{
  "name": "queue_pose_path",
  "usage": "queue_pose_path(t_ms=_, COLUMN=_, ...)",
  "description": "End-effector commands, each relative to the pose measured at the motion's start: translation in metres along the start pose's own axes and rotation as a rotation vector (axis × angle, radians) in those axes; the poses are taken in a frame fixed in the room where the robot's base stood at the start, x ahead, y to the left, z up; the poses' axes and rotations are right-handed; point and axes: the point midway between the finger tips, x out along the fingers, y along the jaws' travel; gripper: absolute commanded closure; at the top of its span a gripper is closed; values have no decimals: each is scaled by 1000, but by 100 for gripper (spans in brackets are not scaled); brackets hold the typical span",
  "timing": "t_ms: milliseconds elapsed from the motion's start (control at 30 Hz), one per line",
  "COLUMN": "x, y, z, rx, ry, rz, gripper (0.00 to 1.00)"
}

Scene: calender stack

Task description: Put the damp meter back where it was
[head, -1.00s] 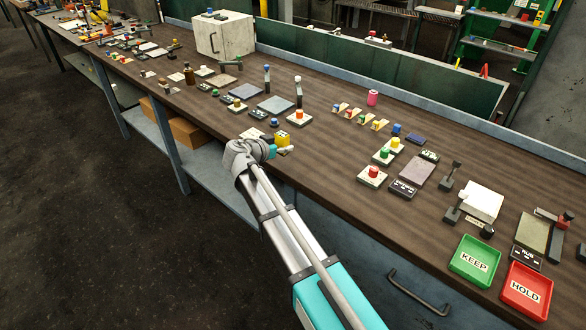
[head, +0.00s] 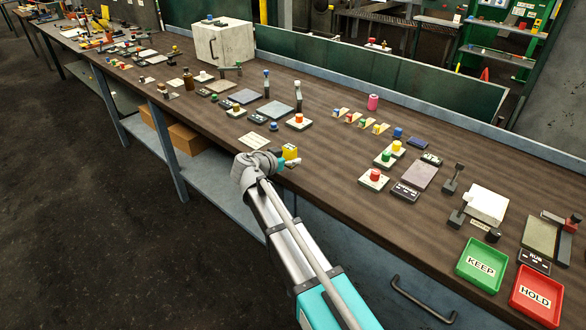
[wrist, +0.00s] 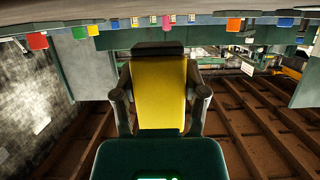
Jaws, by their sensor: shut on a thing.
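The damp meter appears to be the yellow block (head: 289,152) at my gripper (head: 279,158) in the head view. My gripper is near the bench's front edge, about mid-length. In the wrist view the yellow body (wrist: 158,95) with a dark end sits between the two fingers of my gripper (wrist: 160,100), which are shut on it. A small pale part shows beside the yellow block. I cannot tell whether the meter touches the bench top. No marked place for it is clearly readable.
A pale card (head: 257,141) lies left of my gripper. A red-button block (head: 299,121) stands behind it, and another red-button block (head: 373,178) stands to the right. Bare bench (head: 325,160) lies between.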

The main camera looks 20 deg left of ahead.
Motion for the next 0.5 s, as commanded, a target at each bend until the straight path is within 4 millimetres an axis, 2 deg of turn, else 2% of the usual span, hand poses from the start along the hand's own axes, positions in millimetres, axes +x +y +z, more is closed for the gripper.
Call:
queue_pose_path(t_ms=33, x=3, y=-1, z=8, rx=0, ry=1, rz=-1, gripper=100)
queue_pose_path(t_ms=200, x=7, y=-1, z=21, rx=0, ry=1, rz=0, gripper=100)
queue_pose_path(t_ms=500, x=9, y=-1, z=25, rx=0, ry=1, rz=0, gripper=100)
